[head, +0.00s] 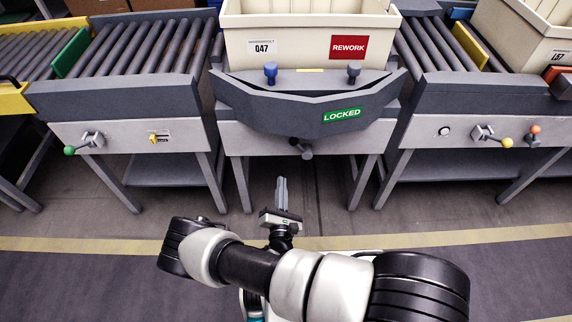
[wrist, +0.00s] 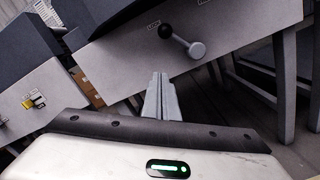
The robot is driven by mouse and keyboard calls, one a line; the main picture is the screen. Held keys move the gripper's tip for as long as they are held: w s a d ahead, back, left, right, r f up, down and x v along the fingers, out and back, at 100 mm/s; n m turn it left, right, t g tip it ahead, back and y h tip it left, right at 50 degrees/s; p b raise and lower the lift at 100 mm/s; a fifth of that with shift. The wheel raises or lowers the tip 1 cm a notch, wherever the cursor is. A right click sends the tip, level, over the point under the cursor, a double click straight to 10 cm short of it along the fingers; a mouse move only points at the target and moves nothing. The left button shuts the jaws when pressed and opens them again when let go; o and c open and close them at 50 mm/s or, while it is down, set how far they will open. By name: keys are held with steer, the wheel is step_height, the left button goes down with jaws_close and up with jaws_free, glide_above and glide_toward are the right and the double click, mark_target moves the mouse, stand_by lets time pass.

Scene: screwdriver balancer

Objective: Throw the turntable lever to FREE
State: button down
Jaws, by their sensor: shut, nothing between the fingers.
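The turntable (head: 270,108) stands in the middle of the head view with a green LOCKED sign (head: 342,115) on its dark front. Its lever (head: 305,153) is on the pale panel below, with a grey hub and a black knob. In the wrist view the lever's black knob (wrist: 166,31) points up-left from the hub (wrist: 197,50), towards a small label that seems to read LOCK. A second label by the panel's upper edge is cut off. My gripper (head: 282,181) is shut and empty, in front of and below the lever, apart from it. Its fingers (wrist: 160,76) point at the panel.
A cream bin (head: 290,38) marked Q47 and REWORK sits on the turntable, behind two pegs, blue (head: 270,72) and grey (head: 354,70). Roller conveyors flank it, with a green-knobbed lever (head: 70,150) left and yellow-knobbed lever (head: 506,143) right. Floor before the turntable is clear.

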steer(key=w+d+r+b, duration=0.1)
steer(key=w+r, duration=0.1)
steer(key=w, duration=0.3)
steer(key=w+d+r+b, duration=0.1)
steer(key=w, duration=0.4)
steer(key=shift+w+d+r, duration=0.2)
steer(key=shift+d+r, duration=0.05)
steer(key=shift+r, duration=0.1)
steer(key=shift+a+r, duration=0.1)
